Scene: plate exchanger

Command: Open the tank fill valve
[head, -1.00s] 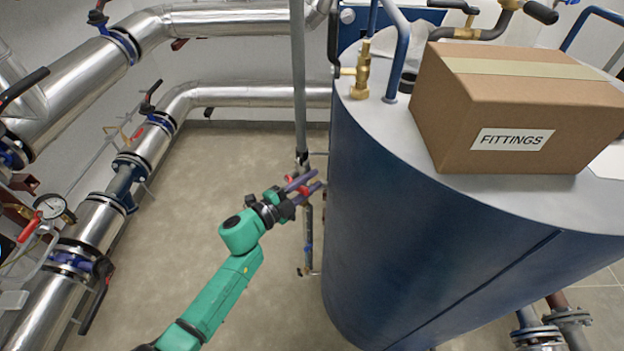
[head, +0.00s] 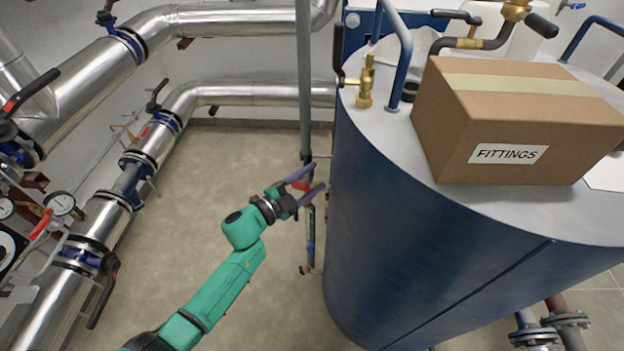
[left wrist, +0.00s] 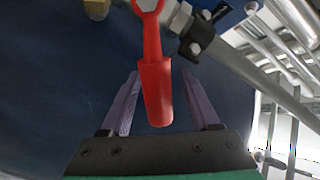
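The red valve handle (left wrist: 156,92) hangs from a metal fitting beside the blue tank (head: 400,230). In the left wrist view it lies between my two purple fingers, with a gap on each side. In the head view only a small red part of the handle (head: 299,187) shows between the fingers, by a thin vertical pipe. My left gripper (head: 319,176) is open around the handle, close to the tank's left side. The valve body is partly hidden in the head view. My right gripper is not in view.
A cardboard box labelled FITTINGS (head: 510,130) sits on the tank top, near a brass valve (head: 366,82). A grey vertical pipe (head: 304,80) stands just beyond my gripper. Silver pipes (head: 160,140) with valves and gauges line the left wall. The floor (head: 210,180) between is clear.

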